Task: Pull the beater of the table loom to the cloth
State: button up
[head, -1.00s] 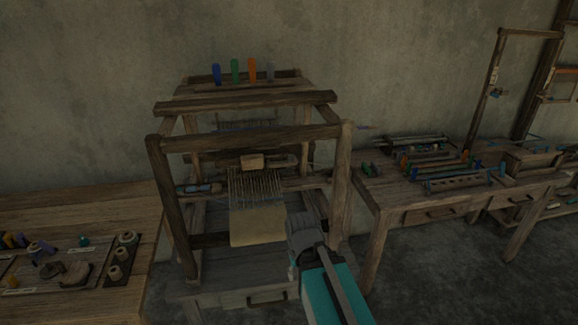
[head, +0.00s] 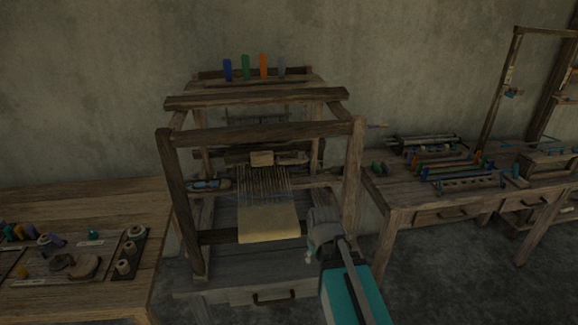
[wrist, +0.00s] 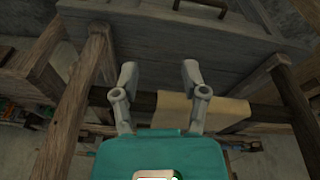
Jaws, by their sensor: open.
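The wooden table loom stands in the middle of the head view, with pale cloth (head: 268,222) at its front and warp threads (head: 263,181) behind it. The beater appears to be the crossbar with a light wooden block (head: 262,158) at the far end of the visible warp, apart from the cloth. My arm reaches up from the bottom, right of the cloth. In the wrist view my gripper (wrist: 160,72) is open and empty, its fingers apart. The cloth (wrist: 187,108) shows behind and right of the fingers there. The beater cannot be made out in the wrist view.
The loom's right front post (head: 353,180) and upper front bar (head: 265,136) frame the space around the cloth. A drawer (head: 275,296) is below. A side table with spools (head: 126,265) stands left, and a workbench with tools (head: 440,175) stands right.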

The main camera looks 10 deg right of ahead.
aim_at(293, 163)
jog(key=w+n+t+b, duration=0.1)
jog(key=w+n+t, duration=0.1)
jog(key=w, duration=0.3)
jog(key=w+r+n+t+b, duration=0.1)
jog(key=w+n+t, duration=0.2)
jog(key=w, duration=0.3)
jog(key=w+r+n+t+b, duration=0.1)
jog(key=w+n+t+b, duration=0.1)
jog(key=w, duration=0.4)
jog(key=shift+w+n+t, duration=0.15)
jog(key=shift+n+t, duration=0.35)
jog(key=w+r+n+t+b, duration=0.3)
jog(key=w+r+n+t, duration=0.4)
jog(key=w, duration=0.1)
jog(key=shift+w+a+r, duration=0.25)
jog(key=shift+w+r, duration=0.05)
jog(key=shift+w, duration=0.05)
jog(key=shift+n, duration=0.3)
jog(key=w, duration=0.9)
jog(key=w+b, duration=0.1)
jog(key=w, duration=0.3)
jog(key=shift+w+f, duration=0.4)
grip_shut()
